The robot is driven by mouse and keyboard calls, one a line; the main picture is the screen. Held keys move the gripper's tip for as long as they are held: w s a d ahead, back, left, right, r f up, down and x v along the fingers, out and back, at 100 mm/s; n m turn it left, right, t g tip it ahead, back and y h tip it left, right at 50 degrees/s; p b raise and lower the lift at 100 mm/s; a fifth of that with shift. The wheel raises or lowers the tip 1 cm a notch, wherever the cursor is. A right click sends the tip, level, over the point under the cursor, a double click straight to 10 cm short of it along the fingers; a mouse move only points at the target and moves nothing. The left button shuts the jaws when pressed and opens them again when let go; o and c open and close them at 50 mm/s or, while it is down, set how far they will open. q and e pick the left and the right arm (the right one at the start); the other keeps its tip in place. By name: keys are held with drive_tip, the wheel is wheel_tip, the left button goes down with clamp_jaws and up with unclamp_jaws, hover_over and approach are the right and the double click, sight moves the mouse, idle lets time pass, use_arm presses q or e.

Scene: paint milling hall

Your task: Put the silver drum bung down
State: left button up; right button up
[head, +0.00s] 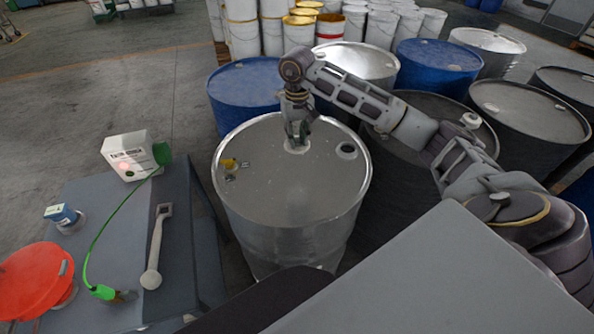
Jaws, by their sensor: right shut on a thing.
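A silver drum (255,190) stands upright in the middle of the view. My right gripper (298,142) points down at its lid, near the back middle, and is shut on the silver drum bung. The bung is mostly hidden by the fingers; a small pale patch (297,149) shows at the fingertips, at or just above the lid. I cannot tell whether it touches the lid. A round, dark-centred opening (347,150) lies in the lid to the right of the gripper. A small yellow fitting (229,164) sits at the lid's left. My left gripper is not in view.
Blue drums (245,86) and dark drums (531,108) crowd behind and right. White pails (242,38) stand at the back. A grey cart (105,215) at left carries a white box (130,154), a green-clamped cable (104,292), a wrench-like tool (156,248) and a red disc (33,277).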

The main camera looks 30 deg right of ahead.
sight(297, 151)
drive_tip(key=shift+f, duration=0.1)
idle(0.4)
wheel_tip(297, 151, down, 5)
drive_tip(key=shift+f+p, duration=0.1)
drive_tip(key=shift+p, duration=0.3)
drive_tip(key=shift+f, duration=0.4)
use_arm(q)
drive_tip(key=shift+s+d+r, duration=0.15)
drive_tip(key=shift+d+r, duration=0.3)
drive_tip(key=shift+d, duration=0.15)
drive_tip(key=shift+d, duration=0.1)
use_arm(e)
drive_tip(key=shift+f+p, duration=0.35)
drive_tip(key=shift+f, duration=1.55)
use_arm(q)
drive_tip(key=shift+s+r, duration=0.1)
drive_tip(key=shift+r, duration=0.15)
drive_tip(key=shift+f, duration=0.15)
use_arm(e)
drive_tip(key=shift+f, duration=0.15)
